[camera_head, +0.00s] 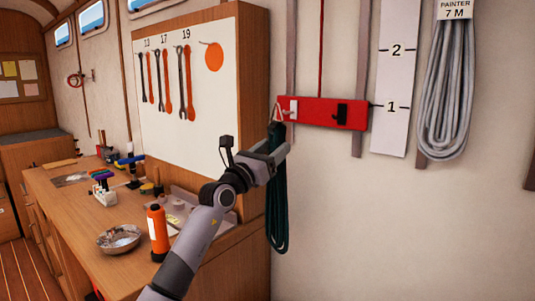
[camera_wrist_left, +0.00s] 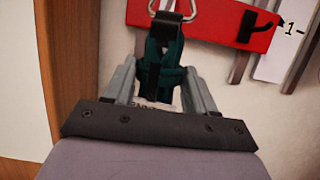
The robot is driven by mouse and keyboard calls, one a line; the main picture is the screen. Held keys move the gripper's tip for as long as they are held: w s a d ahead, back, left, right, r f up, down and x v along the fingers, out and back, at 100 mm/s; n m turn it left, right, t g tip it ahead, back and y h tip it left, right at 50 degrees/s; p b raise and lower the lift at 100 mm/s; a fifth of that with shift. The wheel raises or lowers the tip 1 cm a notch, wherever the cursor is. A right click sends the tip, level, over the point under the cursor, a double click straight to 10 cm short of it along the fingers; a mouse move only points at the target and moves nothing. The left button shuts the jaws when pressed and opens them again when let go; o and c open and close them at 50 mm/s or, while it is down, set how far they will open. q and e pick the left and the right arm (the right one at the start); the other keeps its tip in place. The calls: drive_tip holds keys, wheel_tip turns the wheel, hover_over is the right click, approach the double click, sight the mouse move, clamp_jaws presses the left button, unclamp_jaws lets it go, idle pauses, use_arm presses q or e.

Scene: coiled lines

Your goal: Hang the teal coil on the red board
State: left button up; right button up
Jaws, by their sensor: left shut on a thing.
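The teal coil (camera_head: 277,215) hangs upright below my left gripper (camera_head: 276,158), just past the right edge of the white tool panel. My left gripper is shut on the coil near its top. In the left wrist view the coil (camera_wrist_left: 163,68) shows between the fingers (camera_wrist_left: 160,78), with a black strap and a metal loop (camera_wrist_left: 176,8) above. The red board (camera_head: 322,113) is on the wall, with a pale hook (camera_head: 291,108) at left and a black hook (camera_head: 341,114) at right. The loop is close to the pale hook; I cannot tell whether it is on it. My right gripper is out of view.
The wooden bench (camera_head: 60,200) stands at left with an orange bottle (camera_head: 158,233) and a metal bowl (camera_head: 119,239). Wrenches hang on the white panel (camera_head: 215,130). A grey rope coil (camera_head: 447,85) hangs beyond a numbered white strip (camera_head: 394,80). The wall below the board is clear.

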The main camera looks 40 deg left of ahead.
use_arm(q)
drive_tip(key=shift+w+a+b, duration=0.15)
drive_tip(key=shift+w+b, duration=0.25)
drive_tip(key=shift+w, duration=0.45)
drive_tip(key=shift+w+a+b, duration=0.1)
drive_tip(key=shift+w+b, duration=0.3)
drive_tip(key=shift+w, duration=0.45)
drive_tip(key=shift+w+f, duration=0.55)
drive_tip(key=shift+w, duration=0.1)
drive_tip(key=o, duration=1.5)
drive_tip(key=shift+b+v, duration=0.4)
drive_tip(key=shift+v, duration=3.2)
